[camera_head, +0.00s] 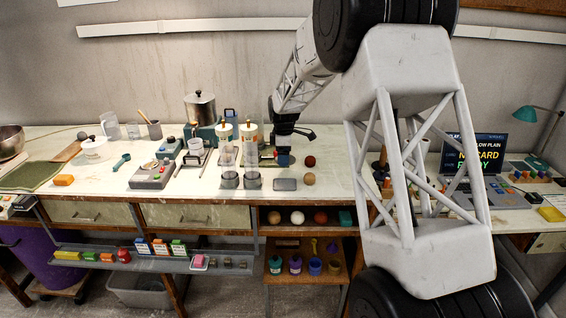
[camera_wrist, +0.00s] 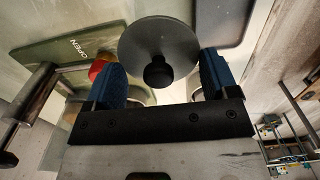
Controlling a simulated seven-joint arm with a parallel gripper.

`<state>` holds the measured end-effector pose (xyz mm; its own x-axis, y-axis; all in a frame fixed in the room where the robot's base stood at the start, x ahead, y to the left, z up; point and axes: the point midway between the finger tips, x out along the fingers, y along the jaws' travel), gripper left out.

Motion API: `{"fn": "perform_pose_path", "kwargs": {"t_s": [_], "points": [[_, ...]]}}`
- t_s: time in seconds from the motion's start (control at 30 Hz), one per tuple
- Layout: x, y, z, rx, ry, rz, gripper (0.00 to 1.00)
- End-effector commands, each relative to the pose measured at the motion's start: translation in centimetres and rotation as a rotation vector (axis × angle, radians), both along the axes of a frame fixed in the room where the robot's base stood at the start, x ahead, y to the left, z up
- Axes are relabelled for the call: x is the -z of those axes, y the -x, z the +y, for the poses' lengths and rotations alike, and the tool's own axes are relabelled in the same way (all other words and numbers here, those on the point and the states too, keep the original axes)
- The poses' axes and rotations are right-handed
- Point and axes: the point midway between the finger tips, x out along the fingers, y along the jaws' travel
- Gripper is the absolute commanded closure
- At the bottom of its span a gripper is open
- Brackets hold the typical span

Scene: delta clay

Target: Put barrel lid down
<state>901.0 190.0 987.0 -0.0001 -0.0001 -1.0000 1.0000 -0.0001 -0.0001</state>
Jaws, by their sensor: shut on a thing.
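In the wrist view, a round dark grey lid (camera_wrist: 150,35) with a black knob lies between the blue finger pads of my gripper (camera_wrist: 160,70). My gripper is shut on the lid, with the pads at its opposite sides and the knob facing the camera. In the head view, my gripper (camera_head: 284,160) is low over the back middle of the bench, right of two tall clear cylinders; the lid cannot be made out there. Which vessel the lid belongs to cannot be told.
Behind the lid in the wrist view is a green panel (camera_wrist: 45,62) marked OPEN, with a red knob (camera_wrist: 101,67). In the head view, clear cylinders (camera_head: 250,158) stand close left of my gripper. Brown balls (camera_head: 309,179) and a grey tray (camera_head: 285,184) lie in front.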

Motion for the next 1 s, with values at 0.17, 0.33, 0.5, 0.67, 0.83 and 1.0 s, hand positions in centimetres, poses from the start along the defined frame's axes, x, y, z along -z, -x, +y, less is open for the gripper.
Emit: {"fn": "perform_pose_path", "kwargs": {"t_s": [0.17,0.33,0.5,0.67,0.83,1.0], "points": [[0.1,-0.9,0.2,0.000,0.000,0.001,0.43],[0.1,-0.9,0.2,0.000,0.000,0.000,0.43],[0.1,-0.9,0.2,0.000,0.000,0.000,0.43],[0.9,-0.9,0.2,0.000,0.000,0.001,0.43],[2.6,-0.9,0.2,0.000,0.000,0.001,0.43],[3.6,-0.9,0.2,0.000,0.000,0.000,0.43]]}}
